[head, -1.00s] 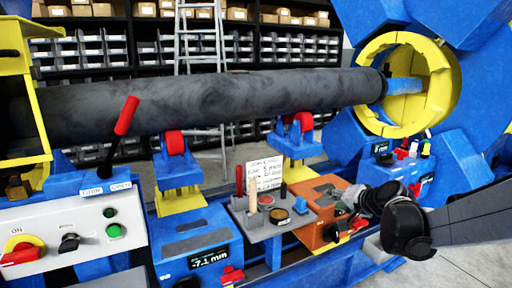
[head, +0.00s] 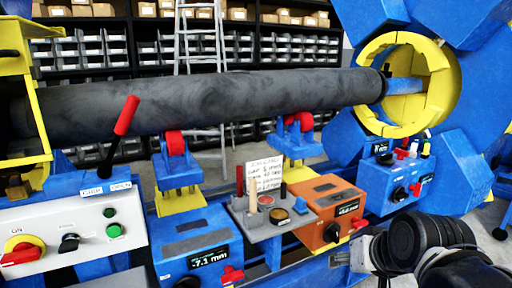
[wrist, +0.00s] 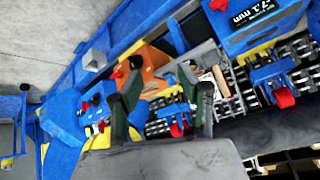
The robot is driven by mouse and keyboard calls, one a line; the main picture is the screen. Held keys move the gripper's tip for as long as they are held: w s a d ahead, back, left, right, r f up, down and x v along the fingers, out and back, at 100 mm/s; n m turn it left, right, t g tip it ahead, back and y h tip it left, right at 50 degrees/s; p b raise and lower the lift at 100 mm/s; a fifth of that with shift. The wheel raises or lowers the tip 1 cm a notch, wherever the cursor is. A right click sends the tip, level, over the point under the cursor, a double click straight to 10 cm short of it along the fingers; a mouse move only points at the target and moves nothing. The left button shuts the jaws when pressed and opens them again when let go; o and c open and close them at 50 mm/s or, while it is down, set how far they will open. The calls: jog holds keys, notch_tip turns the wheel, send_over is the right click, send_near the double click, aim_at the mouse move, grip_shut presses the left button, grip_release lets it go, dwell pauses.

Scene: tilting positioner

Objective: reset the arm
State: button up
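My gripper (wrist: 168,88) shows in the wrist view with its two dark fingers well apart and nothing between them. Parts of my arm (head: 415,238) fill the lower right of the head view, in front of the blue rail; I cannot make out the fingers there. The gripper points towards the row of coloured units, with the orange box (wrist: 152,62) and the blue end box (wrist: 97,112) beyond the fingers. I cannot tell the distance to them.
A long dark pipe (head: 220,98) runs over red rollers into a yellow ring (head: 450,85). An orange box (head: 325,205), a grey tool tray (head: 272,215) and a white control panel (head: 70,235) stand in front. Floor is clear at far right.

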jog(key=s+d+f+n+h, duration=0.1)
jog(key=s+f, duration=0.1)
jog(key=s, duration=0.5)
notch_tip(320, 180, up, 18)
jog(key=p, duration=1.8)
jog(key=shift+g, duration=0.3)
